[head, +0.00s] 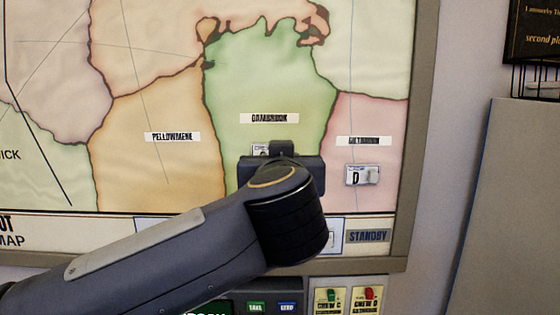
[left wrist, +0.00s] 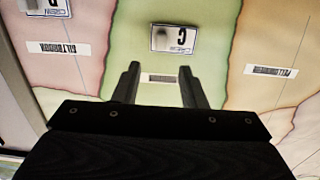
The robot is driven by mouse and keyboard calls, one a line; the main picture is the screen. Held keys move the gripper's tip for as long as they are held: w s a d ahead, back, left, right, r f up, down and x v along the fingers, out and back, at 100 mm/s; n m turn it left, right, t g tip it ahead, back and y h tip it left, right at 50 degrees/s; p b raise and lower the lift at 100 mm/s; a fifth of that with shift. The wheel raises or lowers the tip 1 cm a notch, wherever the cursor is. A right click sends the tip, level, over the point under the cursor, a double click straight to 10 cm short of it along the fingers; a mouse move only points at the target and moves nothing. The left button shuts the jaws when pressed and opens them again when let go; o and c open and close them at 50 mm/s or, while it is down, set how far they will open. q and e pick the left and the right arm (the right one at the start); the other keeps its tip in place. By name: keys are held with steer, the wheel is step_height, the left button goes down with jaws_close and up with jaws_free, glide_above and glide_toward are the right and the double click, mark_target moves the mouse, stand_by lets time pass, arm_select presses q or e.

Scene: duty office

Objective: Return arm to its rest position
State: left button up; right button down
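My left arm reaches in from the lower left in the head view, in front of the wall map (head: 60,70). My left gripper (head: 281,150) is in front of the green region and its fingertips are mostly hidden there. In the left wrist view my left gripper (left wrist: 159,68) is open, with nothing held between its two fingers. A white crew tag marked C (left wrist: 174,38) is on the green region, just beyond the fingertips and apart from them. In the head view this C tag (head: 260,150) is mostly hidden behind the gripper. My right gripper is not in view.
A crew D tag (head: 362,175) is on the pink region, right of the arm. A STANDBY label (head: 368,236) is on the map's lower strip. Below are CREW C and CREW D panels (head: 347,298) and small buttons (head: 257,308). A grey panel (head: 510,210) stands at right.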

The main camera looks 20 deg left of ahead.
arm_select(q)
steer(key=s+a+f+g+h, duration=0.2)
steer(key=s+f, duration=0.6)
steer(key=f, duration=0.5)
steer(key=s+a+f+m+g+h+b, duration=0.1)
steer(key=s+f+g, duration=0.4)
steer(key=f, duration=0.9)
steer(key=s+a+f+g+h+b, duration=0.1)
steer(key=s+a+f+g+h, duration=0.3)
steer(key=s+f, duration=0.6)
step_height(320, 180, down, 4)
steer(key=shift+s+r+h, duration=0.25)
steer(key=shift+s+h, duration=0.15)
steer(key=shift+h, duration=0.4)
